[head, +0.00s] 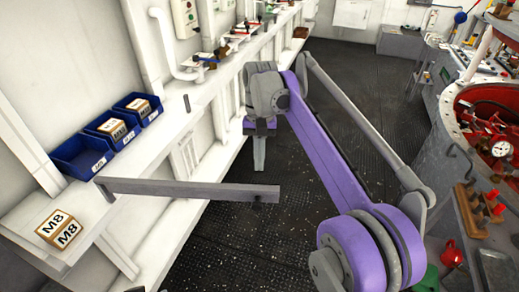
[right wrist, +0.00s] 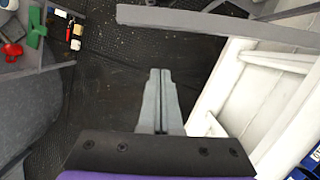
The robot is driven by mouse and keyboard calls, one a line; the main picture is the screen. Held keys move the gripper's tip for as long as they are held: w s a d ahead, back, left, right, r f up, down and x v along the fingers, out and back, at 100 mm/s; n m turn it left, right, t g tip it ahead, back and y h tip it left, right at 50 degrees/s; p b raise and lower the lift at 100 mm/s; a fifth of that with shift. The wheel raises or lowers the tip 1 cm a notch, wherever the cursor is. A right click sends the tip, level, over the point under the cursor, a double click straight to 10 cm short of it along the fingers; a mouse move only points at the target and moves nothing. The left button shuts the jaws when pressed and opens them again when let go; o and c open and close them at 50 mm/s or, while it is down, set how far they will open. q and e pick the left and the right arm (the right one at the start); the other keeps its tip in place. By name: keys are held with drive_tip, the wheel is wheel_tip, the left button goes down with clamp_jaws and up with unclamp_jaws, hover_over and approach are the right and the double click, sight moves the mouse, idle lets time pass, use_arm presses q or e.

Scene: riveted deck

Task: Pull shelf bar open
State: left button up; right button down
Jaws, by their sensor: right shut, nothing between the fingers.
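The shelf bar (head: 190,188) is a flat grey bar. Its left end is at the edge of the white shelf, and it sticks out over the dark floor, its free end to the right. In the right wrist view the bar (right wrist: 210,21) crosses the top of the picture, beyond the fingertips. My right gripper (head: 259,165) is shut and empty, pointing down past the bar's far side in the head view. Its closed fingers also show in the right wrist view (right wrist: 161,75), apart from the bar. My left gripper is not in view.
Blue bins (head: 82,155) with M8 boxes and a loose M8 box (head: 59,229) are on the white shelf (head: 170,135). A round red machine with a gauge (head: 501,148) stands at the right. The riveted floor (head: 215,235) between is clear.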

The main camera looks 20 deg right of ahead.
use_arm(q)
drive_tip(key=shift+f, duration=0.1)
use_arm(e)
drive_tip(key=shift+s+a+f, duration=0.25)
drive_tip(key=shift+s+f, duration=0.3)
drive_tip(key=shift+s, duration=0.2)
drive_tip(key=shift+s+a+f, duration=0.25)
drive_tip(key=shift+s+f, duration=0.3)
drive_tip(key=shift+s, duration=0.2)
drive_tip(key=shift+s+a+f, duration=0.25)
drive_tip(key=shift+s+f, duration=0.3)
drive_tip(key=shift+s, duration=0.2)
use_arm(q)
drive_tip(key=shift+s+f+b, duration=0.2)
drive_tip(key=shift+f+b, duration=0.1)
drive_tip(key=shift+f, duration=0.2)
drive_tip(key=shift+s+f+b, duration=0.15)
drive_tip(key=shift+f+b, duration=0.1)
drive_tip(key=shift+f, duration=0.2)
use_arm(e)
drive_tip(key=s+a+m, duration=0.3)
drive_tip(key=s+a, duration=0.1)
drive_tip(key=s, duration=0.6)
drive_tip(key=shift+s+a+y, duration=0.15)
drive_tip(key=shift+s+y, duration=0.1)
drive_tip(key=shift+y, duration=0.15)
